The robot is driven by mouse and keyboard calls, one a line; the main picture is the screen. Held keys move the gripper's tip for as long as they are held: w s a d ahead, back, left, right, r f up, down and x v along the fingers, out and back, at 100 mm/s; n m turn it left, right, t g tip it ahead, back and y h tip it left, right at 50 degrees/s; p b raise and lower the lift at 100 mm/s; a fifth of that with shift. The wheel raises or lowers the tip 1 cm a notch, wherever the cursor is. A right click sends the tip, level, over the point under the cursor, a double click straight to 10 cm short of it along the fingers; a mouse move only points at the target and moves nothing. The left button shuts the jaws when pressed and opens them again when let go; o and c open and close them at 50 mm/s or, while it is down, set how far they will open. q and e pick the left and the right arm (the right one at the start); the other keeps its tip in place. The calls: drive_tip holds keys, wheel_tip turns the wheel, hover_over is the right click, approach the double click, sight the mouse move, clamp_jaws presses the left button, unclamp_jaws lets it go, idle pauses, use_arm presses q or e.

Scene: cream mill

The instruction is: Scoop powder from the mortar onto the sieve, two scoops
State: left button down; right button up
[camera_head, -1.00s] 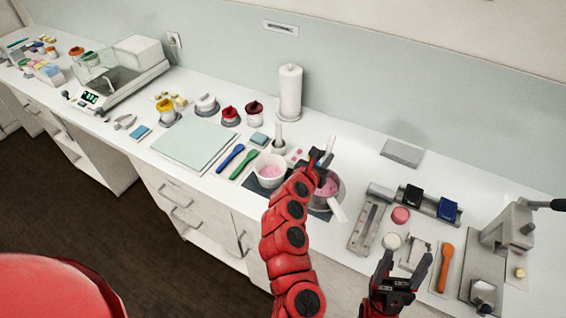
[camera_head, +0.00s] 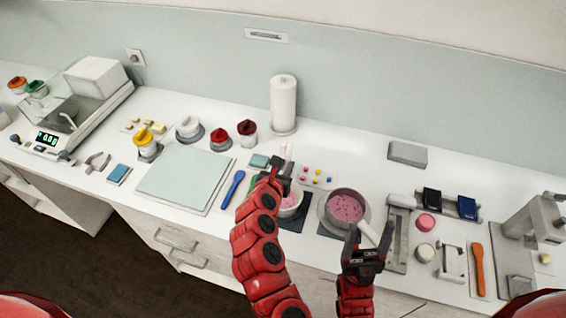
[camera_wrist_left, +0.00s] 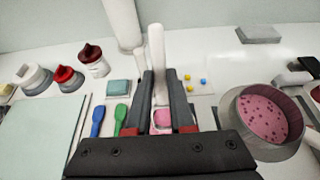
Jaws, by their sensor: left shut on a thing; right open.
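My left gripper (camera_head: 281,172) is shut on a slim white tool, whose handle (camera_wrist_left: 157,55) stands upright between the fingers in the left wrist view. It is over the white mortar (camera_head: 296,211), whose pink powder partly shows. The gripper hides much of the mortar and the tool's lower end; a pink patch shows between the fingers. The round metal sieve (camera_head: 329,215), with pink powder (camera_head: 345,207) inside, stands right of the mortar. Its pale handle (camera_head: 368,232) points toward the front right. My right gripper (camera_head: 366,243) is open by that handle; I cannot tell if they touch.
A blue spatula (camera_head: 233,188) and a green one (camera_wrist_left: 120,118) lie left of the mortar, beside a pale green board (camera_head: 185,175). A paper roll (camera_head: 284,103) stands behind. Metal moulds and an orange spatula (camera_head: 478,268) lie to the right.

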use_arm(q)
drive_tip(key=shift+s+d+f, duration=0.1)
drive_tip(key=shift+d+f, duration=0.05)
drive_tip(key=shift+f, duration=0.2)
drive_tip(key=shift+f+b, duration=0.3)
drive_tip(key=shift+b, duration=0.2)
drive_tip(key=shift+f+b, duration=0.75)
drive_tip(key=shift+f, duration=0.05)
drive_tip(key=shift+f+b, duration=2.5)
drive_tip(key=shift+f, duration=1.05)
drive_tip(key=shift+r, duration=0.1)
wheel_tip(320, 180, up, 9)
drive_tip(key=p, duration=0.9)
drive_tip(key=shift+p, duration=0.3)
